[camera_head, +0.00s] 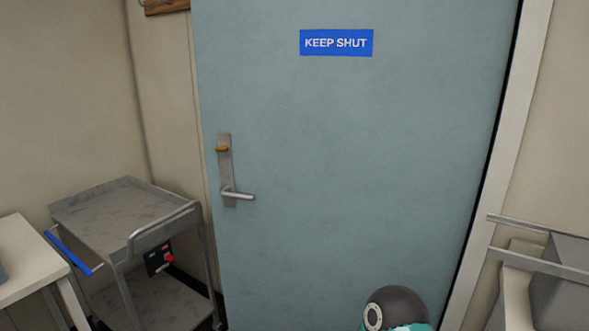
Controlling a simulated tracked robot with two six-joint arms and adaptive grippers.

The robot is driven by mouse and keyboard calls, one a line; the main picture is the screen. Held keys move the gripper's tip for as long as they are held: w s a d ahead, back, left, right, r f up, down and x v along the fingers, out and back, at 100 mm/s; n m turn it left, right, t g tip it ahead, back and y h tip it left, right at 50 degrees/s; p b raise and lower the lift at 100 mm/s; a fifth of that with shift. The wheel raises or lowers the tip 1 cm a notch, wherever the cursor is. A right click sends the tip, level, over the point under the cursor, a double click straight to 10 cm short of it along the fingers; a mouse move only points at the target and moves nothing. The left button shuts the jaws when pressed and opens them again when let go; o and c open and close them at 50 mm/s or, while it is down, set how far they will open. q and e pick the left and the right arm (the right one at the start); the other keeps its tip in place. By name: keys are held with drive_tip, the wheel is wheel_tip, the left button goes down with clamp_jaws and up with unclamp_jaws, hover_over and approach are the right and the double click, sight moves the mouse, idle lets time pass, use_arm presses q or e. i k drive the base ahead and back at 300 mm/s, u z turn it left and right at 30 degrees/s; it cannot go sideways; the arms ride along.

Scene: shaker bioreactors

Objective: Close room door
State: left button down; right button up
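The room door (350,170) is a large blue-grey panel filling the middle of the head view. It bears a blue "KEEP SHUT" sign (336,43) near the top. A metal lever handle (237,194) on a plate with an orange-brown knob (222,148) sits near its left edge. A dark line runs down the door's right edge beside the white frame (508,165). I cannot tell from this view whether the door is fully shut. Neither gripper is in view; only a dark rounded part of my arm shows at the bottom edge.
A grey metal cart (122,212) with two shelves stands left of the door, close to its handle side. A small control box with a red button (169,258) shows behind it. A white table (22,262) is at far left. Metal rails (540,262) are at right.

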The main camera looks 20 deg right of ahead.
sight(360, 133)
drive_tip(key=z, duration=0.55)
drive_tip(key=i, duration=1.35)
drive_tip(key=z, duration=0.55)
drive_tip(key=k, duration=0.7)
drive_tip(key=z, duration=0.15)
drive_tip(key=i, duration=0.8)
drive_tip(key=u, duration=0.1)
